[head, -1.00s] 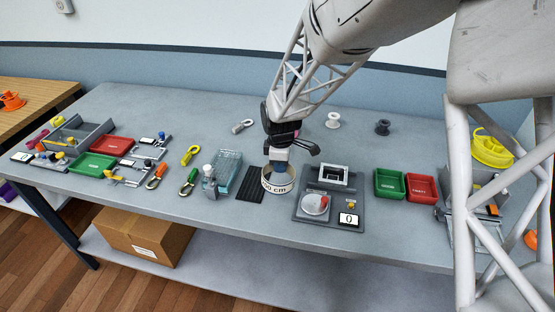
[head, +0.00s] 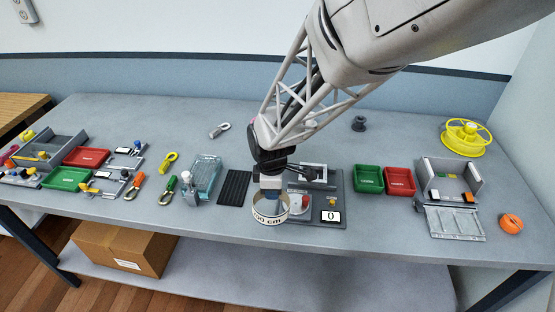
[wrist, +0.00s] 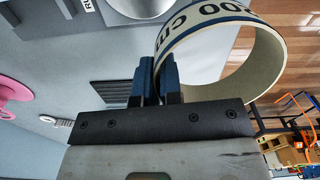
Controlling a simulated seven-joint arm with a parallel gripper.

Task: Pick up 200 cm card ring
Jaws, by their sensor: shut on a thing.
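My gripper (head: 270,194) is shut on the ring's wall, near the table's front edge. In the wrist view the blue fingertips of my gripper (wrist: 158,82) pinch one side of the ring (wrist: 275,42). The ring appears held above the table, with the floor showing beyond it in the wrist view. Its lower edge overlaps the grey table (head: 225,222) in the head view, so its exact height is unclear.
A grey device with a round plate and a "0" display (head: 330,216) stands just right of the ring. A black ribbed mat (head: 234,187) and a clear box (head: 205,175) lie to the left. Green (head: 369,178) and red (head: 399,181) trays are further right.

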